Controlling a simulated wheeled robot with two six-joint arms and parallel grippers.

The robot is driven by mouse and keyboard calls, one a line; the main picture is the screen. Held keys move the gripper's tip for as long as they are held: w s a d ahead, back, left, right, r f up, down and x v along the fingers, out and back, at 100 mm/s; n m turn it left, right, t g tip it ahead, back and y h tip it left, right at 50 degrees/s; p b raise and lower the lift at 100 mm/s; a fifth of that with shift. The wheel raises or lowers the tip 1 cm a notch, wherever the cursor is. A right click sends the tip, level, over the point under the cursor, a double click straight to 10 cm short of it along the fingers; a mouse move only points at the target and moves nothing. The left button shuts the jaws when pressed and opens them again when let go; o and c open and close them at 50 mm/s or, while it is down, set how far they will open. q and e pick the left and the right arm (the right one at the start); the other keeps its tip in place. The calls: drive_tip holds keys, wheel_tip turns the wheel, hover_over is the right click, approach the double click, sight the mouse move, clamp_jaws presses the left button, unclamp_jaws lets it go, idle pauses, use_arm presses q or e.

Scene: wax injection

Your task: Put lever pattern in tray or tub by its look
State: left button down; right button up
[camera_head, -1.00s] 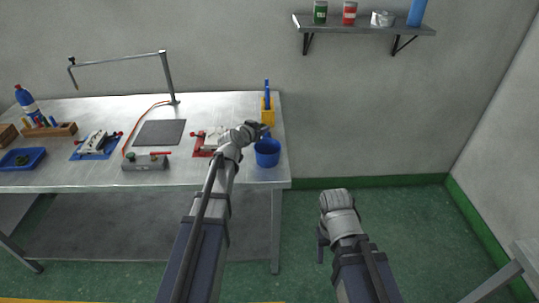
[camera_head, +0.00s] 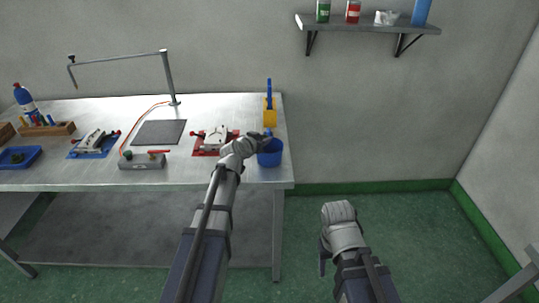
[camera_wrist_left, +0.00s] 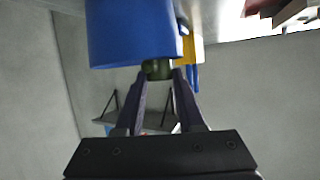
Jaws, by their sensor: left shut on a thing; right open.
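My left gripper (camera_head: 263,143) is at the rim of the blue tub (camera_head: 270,158) at the right end of the bench. In the left wrist view its two fingers (camera_wrist_left: 158,75) are shut on a small dark green piece (camera_wrist_left: 156,68), which looks like the lever pattern. Most of the piece is hidden by the fingers and by the tub (camera_wrist_left: 130,32), so its full shape cannot be told. The blue tray (camera_head: 34,153) lies at the far left of the bench with a dark green thing in it. My right gripper (camera_head: 323,260) is open, low over the floor, away from the bench.
A yellow holder (camera_head: 270,118) with a blue tool stands behind the tub. A red mould fixture (camera_head: 212,140), a dark mat (camera_head: 159,132), a grey box (camera_head: 142,161) and a blue fixture (camera_head: 93,145) stand along the bench. A wall shelf (camera_head: 370,24) hangs at the back right.

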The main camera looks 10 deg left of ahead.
use_arm(q)
drive_tip(key=shift+c, duration=2.2)
unclamp_jaws()
drive_tip(key=p+v, duration=0.3)
drive_tip(key=v, duration=0.5)
drive_tip(key=shift+f, duration=0.1)
